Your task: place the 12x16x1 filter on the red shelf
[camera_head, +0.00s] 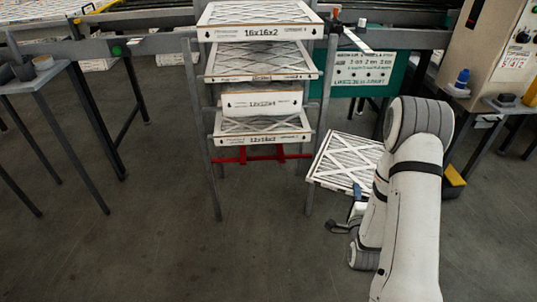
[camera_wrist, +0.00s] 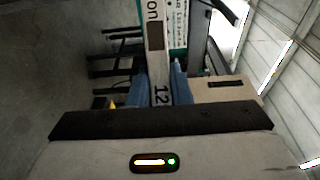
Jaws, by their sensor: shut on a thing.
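My gripper (camera_head: 357,196) is shut on the edge of a white-framed pleated filter (camera_head: 343,158), held out level or nearly so to the right of the rack. In the wrist view, the filter's edge (camera_wrist: 156,55) stands between my blue fingertips (camera_wrist: 160,88). Its label shows "12"; the rest of the size is hidden. The red shelf (camera_head: 256,158) is the lowest level of the grey rack, seen as red bars with nothing visible on it. My arm covers the filter's right side in the head view.
Above the red shelf, the rack holds a 12x16x2 filter (camera_head: 262,127), a white box (camera_head: 262,102), another pleated filter (camera_head: 261,62) and a 16x16x2 filter (camera_head: 261,20). Grey rack posts (camera_head: 327,100) stand beside the held filter. The floor in front is clear.

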